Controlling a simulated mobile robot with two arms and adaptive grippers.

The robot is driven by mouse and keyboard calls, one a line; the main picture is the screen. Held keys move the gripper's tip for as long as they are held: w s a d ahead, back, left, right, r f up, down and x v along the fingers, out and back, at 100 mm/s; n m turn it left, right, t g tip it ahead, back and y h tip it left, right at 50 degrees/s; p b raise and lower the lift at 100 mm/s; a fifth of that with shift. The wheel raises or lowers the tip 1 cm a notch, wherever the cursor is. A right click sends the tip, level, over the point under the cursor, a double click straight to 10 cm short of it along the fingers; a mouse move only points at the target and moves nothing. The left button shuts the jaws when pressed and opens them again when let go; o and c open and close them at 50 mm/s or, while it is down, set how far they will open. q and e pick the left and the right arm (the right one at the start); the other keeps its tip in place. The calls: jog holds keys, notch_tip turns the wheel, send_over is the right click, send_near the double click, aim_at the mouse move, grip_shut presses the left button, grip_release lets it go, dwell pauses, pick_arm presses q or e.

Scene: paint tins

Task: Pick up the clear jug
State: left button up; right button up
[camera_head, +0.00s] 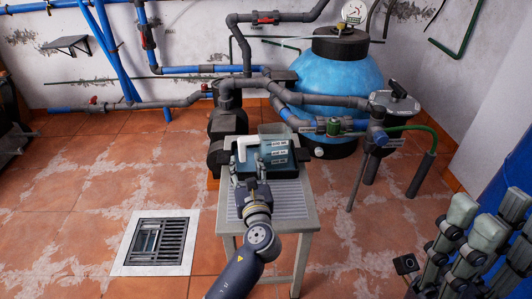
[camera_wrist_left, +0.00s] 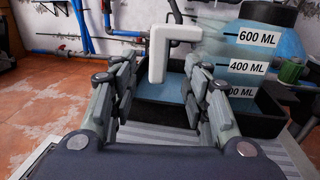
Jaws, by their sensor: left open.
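The clear jug (camera_head: 273,149) stands upright in a dark tray (camera_head: 305,156) on a small table. In the left wrist view the jug (camera_wrist_left: 238,60) shows black marks for 600 and 400 ML and a white angled handle (camera_wrist_left: 172,45) on its left side. My left gripper (camera_head: 251,179) is open in front of the handle. In the left wrist view its fingers (camera_wrist_left: 158,92) stand either side of the handle's lower part, which appears ahead of them; I see no contact. What I take for my right gripper (camera_head: 480,232) is at the lower right, its opening unclear.
The small table (camera_head: 293,212) has a ribbed top, bare in front of the tray. A blue tank (camera_head: 335,80) and pipes stand close behind it. A floor drain (camera_head: 158,242) lies to the left. The tiled floor around is mostly clear.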

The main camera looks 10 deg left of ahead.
aim_at(243, 154)
pick_arm(q)
jog(key=b+x, duration=0.3)
jog(key=x, duration=0.4)
jog(key=shift+a, duration=0.1)
jog(key=shift+w+a, duration=0.1)
jog(key=shift+w, duration=0.05)
jog(key=shift+r, duration=0.1)
grip_shut()
jog(key=shift+r, duration=0.1)
